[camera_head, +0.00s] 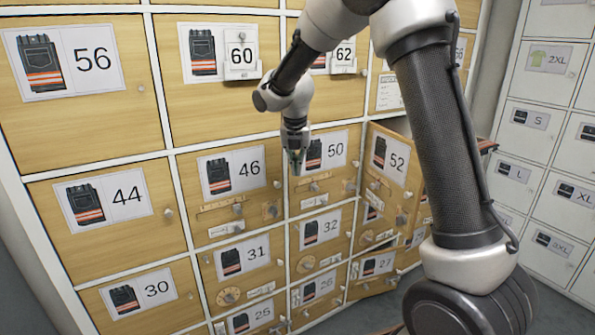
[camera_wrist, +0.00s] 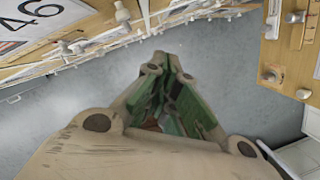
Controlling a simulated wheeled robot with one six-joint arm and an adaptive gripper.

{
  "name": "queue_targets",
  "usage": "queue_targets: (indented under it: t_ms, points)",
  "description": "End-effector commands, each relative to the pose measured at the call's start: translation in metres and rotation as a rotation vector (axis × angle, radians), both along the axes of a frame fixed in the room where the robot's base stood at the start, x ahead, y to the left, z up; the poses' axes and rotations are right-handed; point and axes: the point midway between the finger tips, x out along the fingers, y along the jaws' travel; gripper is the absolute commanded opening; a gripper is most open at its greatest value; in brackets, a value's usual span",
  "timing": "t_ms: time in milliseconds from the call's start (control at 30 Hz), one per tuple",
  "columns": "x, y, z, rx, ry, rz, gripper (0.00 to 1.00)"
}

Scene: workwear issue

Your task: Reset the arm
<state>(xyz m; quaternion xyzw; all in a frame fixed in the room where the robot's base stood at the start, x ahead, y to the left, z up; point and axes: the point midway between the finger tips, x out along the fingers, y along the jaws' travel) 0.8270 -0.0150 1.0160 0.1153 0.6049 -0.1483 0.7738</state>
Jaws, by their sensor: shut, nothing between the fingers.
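My gripper (camera_head: 295,160) hangs at the end of my arm in the head view, pointing down in front of the wooden locker doors, near the doors numbered 46 and 50. In the wrist view my gripper (camera_wrist: 172,75) is shut, with its fingers together and nothing held. Grey floor shows beyond the fingertips. My arm crosses the right half of the head view and hides part of the lockers behind it.
Door 52 (camera_head: 388,165) stands ajar to the right of my gripper. Door 46 (camera_head: 236,172) and door 50 (camera_head: 335,150) carry knobs and latches. White lockers (camera_head: 540,130) stand at the far right.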

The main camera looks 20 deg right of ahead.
Motion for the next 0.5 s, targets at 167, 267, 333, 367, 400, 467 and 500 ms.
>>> queue_targets:
  t_ms: [167, 267, 333, 367, 400, 467, 500]
  points:
    - [-0.006, -0.002, 0.029, 0.001, -0.005, 0.000, 0.00]
    - [-0.010, -0.003, 0.046, 0.002, -0.004, 0.000, 0.00]
    - [-0.013, -0.003, 0.056, 0.002, -0.004, -0.001, 0.00]
    - [-0.014, -0.004, 0.060, 0.001, -0.004, -0.001, 0.00]
    - [-0.015, -0.004, 0.064, 0.002, -0.003, -0.001, 0.00]
    - [-0.016, -0.004, 0.068, 0.002, -0.003, -0.002, 0.00]
    - [-0.016, -0.004, 0.070, 0.003, -0.002, -0.010, 0.00]
